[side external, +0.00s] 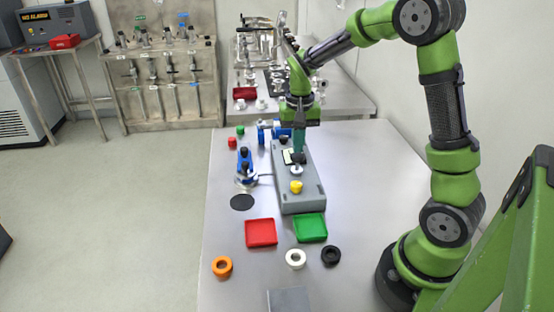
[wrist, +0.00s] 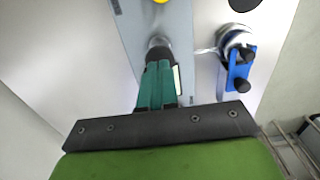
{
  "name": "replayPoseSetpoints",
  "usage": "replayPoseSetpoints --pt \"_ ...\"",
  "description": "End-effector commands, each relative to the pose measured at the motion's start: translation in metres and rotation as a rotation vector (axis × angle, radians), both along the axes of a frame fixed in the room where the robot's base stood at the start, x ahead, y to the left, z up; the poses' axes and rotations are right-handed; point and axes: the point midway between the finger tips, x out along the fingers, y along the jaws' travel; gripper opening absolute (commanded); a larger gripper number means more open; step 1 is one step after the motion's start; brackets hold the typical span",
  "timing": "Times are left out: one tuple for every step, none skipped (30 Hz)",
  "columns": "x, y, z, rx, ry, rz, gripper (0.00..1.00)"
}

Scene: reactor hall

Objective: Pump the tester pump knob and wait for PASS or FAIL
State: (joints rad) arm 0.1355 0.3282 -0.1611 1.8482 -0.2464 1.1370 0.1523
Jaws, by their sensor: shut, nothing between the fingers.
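The grey tester box (side external: 305,190) lies lengthwise on the table. A yellow knob (side external: 296,187) stands on its near half, and a silver round part (side external: 296,170) sits just behind it. I cannot tell which of the two is the pump knob. My gripper (side external: 298,158) points down over the box with its fingers together and empty. In the wrist view the dark fingertips (wrist: 158,53) overlap the silver part (wrist: 158,41); contact cannot be told. The yellow knob (wrist: 161,1) is cut by the top edge. A small pale display (side external: 288,157) is partly hidden by my gripper; no PASS or FAIL is readable.
A blue clamp with a metal flange (side external: 246,180) stands left of the box, near a black disc (side external: 242,202). Red (side external: 261,233) and green (side external: 310,229) trays lie in front. Orange (side external: 222,266), white (side external: 295,258) and black (side external: 331,255) rings lie nearer.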

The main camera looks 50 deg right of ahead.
Motion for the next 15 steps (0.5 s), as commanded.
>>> replayPoseSetpoints --pt "0.000 0.000 -0.002 0.001 0.001 0.000 0.00" --pt "0.000 0.000 -0.003 0.001 0.001 0.000 0.00" --pt "0.000 0.000 -0.004 0.001 0.001 0.000 0.00" --pt "0.000 0.000 -0.005 0.001 0.001 0.000 0.00" --pt "0.000 0.000 -0.006 0.001 0.001 -0.001 0.00" --pt "0.000 0.000 -0.007 0.001 0.001 -0.001 0.00" --pt "0.000 0.000 -0.008 0.001 0.001 -0.001 0.00" --pt "0.000 0.000 -0.009 0.001 0.001 -0.001 0.00" --pt "0.000 0.000 -0.010 0.000 0.001 -0.001 0.00" --pt "0.000 0.000 -0.011 0.000 0.001 0.000 0.00" --pt "0.000 0.000 -0.012 0.000 0.001 0.000 0.00" --pt "0.000 0.000 -0.013 0.000 0.001 0.000 0.00" --pt "0.000 0.000 -0.014 0.000 0.001 0.000 0.00" --pt "0.000 0.000 -0.015 0.000 0.001 0.000 0.00" --pt "0.000 0.000 -0.016 0.000 0.001 0.000 0.00"
